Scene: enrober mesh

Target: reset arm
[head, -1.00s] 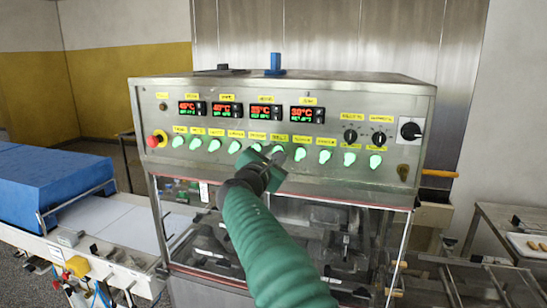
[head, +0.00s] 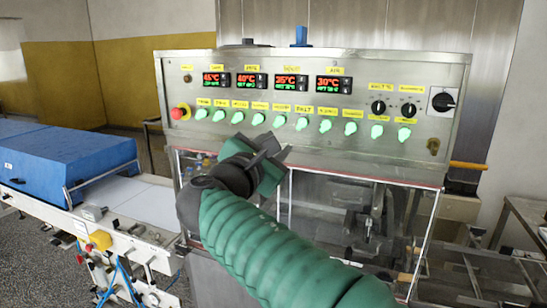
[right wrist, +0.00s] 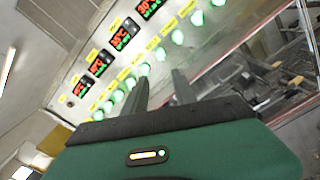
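My right arm, in a ribbed green sleeve, comes in from the bottom right of the head view. Its dark gripper (head: 264,147) is in front of the machine, just below the row of green-lit knobs in the picture. In the right wrist view the two dark fingers (right wrist: 161,78) stand apart with nothing between them, pointing toward the control panel (right wrist: 75,60). I cannot tell whether a finger touches the machine. The control panel (head: 400,135) carries red displays, green-lit knobs and black rotary switches. My left gripper is not in view.
A red emergency button (head: 180,113) is at the panel's left end. A clear-windowed chamber (head: 335,215) lies below the panel. A conveyor with a blue cover (head: 70,160) is on the left. A wire conveyor (head: 480,270) is at the lower right.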

